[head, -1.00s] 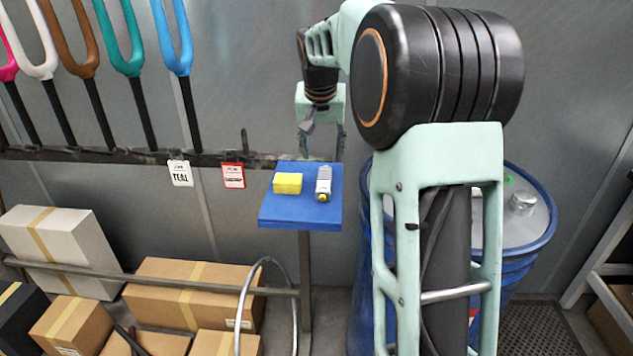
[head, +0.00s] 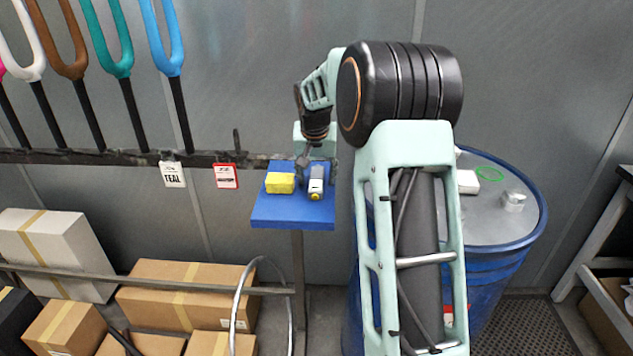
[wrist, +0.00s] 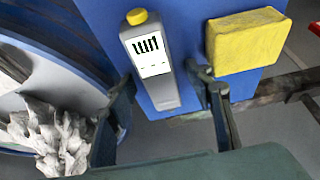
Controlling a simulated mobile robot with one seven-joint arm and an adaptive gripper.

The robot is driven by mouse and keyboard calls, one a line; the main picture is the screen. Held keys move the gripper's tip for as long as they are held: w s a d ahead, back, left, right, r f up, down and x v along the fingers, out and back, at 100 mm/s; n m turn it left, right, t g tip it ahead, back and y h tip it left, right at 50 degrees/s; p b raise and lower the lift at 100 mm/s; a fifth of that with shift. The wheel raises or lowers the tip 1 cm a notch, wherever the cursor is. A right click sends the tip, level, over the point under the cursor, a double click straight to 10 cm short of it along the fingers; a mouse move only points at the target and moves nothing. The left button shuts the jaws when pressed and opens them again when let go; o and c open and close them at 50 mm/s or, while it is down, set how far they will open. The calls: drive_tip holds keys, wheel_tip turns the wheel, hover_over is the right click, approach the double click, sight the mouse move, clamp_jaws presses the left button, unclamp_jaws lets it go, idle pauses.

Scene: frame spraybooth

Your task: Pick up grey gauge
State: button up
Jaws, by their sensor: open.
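The grey gauge (head: 316,182) lies on the small blue stand (head: 292,218). It is a slim grey body with a yellow end cap. In the wrist view the gauge (wrist: 152,62) shows a white face with black marks, and its far end from the cap points toward my gripper. My gripper (head: 317,172) is above the stand at the gauge. In the wrist view my gripper (wrist: 165,95) is open, with one finger on each side of the gauge's lower end. I cannot tell whether either finger touches it.
A yellow block (head: 280,183) lies left of the gauge on the stand, close to one finger. A blue drum (head: 500,225) stands to the right. A dark rail (head: 120,157) with hanging tags runs at the left. Cardboard boxes (head: 170,295) lie below.

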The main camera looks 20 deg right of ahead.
sight(314, 174)
drive_tip(key=shift+r, duration=0.1)
clamp_jaws()
drive_tip(key=shift+r, duration=0.1)
drive_tip(key=shift+r, duration=0.2)
drive_tip(key=r, duration=0.3)
drive_tip(key=shift+a+r, duration=0.1)
drive_tip(key=shift+a, duration=0.2)
drive_tip(key=a+r, duration=0.9)
drive_tip(key=a, duration=0.4)
drive_tip(key=shift+a, duration=0.2)
